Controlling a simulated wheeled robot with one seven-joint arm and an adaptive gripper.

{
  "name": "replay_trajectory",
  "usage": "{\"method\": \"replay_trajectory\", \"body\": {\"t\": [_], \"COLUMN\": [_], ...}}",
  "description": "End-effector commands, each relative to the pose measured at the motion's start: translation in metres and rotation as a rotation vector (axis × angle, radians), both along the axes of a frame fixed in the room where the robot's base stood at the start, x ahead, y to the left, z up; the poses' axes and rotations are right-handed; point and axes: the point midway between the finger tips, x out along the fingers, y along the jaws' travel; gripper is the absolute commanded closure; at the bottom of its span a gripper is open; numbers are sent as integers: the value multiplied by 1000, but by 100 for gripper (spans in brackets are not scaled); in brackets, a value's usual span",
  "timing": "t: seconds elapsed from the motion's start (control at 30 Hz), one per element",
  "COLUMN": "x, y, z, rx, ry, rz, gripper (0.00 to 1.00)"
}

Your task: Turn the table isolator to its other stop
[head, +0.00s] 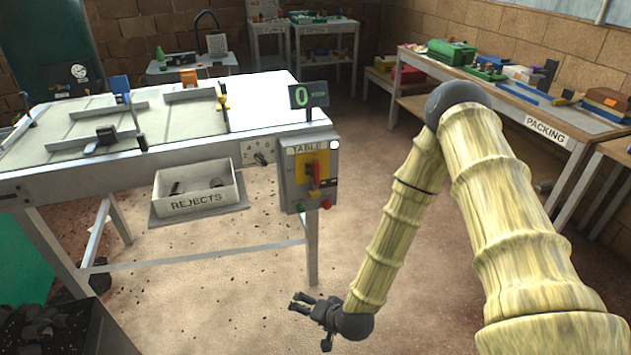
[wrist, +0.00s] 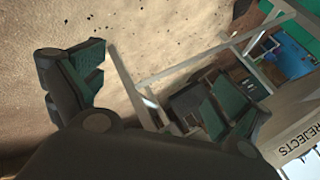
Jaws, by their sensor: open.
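The table isolator (head: 314,176) is a red handle on a yellow plate, set on the grey box labelled TABLE (head: 290,190) at the table's right front corner. The handle looks roughly upright; its exact angle is too small to tell. My gripper (head: 302,304) hangs low over the floor, below the box and apart from it. In the wrist view its two dark fingers (wrist: 150,92) are spread with nothing between them. The isolator is not visible in the wrist view.
A green and a red button sit under the isolator. A REJECTS bin (head: 197,190) hangs left of the box, and a dial (head: 260,152) is between them. A table leg (head: 312,250) stands below the box. A PACKING bench (head: 545,130) is at right. Open floor lies around my gripper.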

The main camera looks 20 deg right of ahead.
Motion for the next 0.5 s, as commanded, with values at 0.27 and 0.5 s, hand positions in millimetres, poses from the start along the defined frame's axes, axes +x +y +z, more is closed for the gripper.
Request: {"method": "replay_trajectory", "body": {"t": [0.27, 0.5], "x": [153, 232], "y": [-35, -94], "z": [83, 168], "rx": [317, 550], "ry": [-337, -580], "rz": [-309, -491], "gripper": [0, 0]}}
